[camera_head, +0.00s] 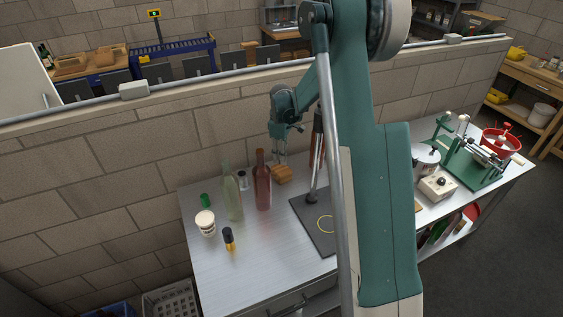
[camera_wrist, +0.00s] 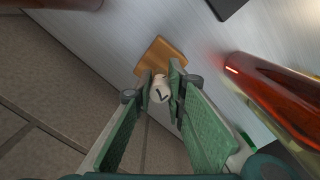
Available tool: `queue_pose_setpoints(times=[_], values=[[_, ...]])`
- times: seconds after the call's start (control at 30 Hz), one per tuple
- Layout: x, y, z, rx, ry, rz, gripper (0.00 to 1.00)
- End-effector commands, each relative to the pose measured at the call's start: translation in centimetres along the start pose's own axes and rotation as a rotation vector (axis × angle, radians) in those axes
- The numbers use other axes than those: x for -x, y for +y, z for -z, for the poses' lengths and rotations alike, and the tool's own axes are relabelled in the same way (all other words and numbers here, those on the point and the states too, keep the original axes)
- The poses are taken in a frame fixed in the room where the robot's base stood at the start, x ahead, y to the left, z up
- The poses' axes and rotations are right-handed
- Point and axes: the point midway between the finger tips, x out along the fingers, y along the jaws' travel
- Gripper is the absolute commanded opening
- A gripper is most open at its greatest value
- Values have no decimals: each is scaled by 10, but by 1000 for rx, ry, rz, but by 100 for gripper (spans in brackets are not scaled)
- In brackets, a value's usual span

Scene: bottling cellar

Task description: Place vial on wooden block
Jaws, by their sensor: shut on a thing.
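My gripper (camera_wrist: 161,88) is shut on a vial (camera_wrist: 160,94), seen from above in the wrist view as a round pale top with a dark mark between the green fingers. The wooden block (camera_wrist: 163,52) is orange-brown and lies just beyond and partly under the fingertips. In the head view my gripper (camera_head: 280,157) points down over the wooden block (camera_head: 282,174), near the back edge of the table. I cannot make out the held vial there. Whether it touches the block cannot be told.
A white tub (camera_head: 205,223) and a black-and-yellow bottle (camera_head: 228,239) stand farther left. The wall (camera_head: 150,180) runs behind the table.

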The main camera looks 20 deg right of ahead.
Motion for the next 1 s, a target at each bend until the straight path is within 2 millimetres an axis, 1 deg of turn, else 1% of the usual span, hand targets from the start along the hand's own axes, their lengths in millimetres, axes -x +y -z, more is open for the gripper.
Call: queue_pose_setpoints(times=[0.2, 0.3, 0.6, 0.77, 0.8, 0.9, 1.0], values=[[-22, 0, 0, 0, 0, 0, 3], [-27, 0, 0, 0, 0, 0, 3], [-28, 0, 0, 0, 0, 0, 3], [-32, 0, 0, 0, 0, 0, 3], [-32, 0, 0, 0, 0, 0, 17], [-31, 0, 0, 0, 0, 0, 29], [-31, 0, 0, 0, 0, 0, 29]])
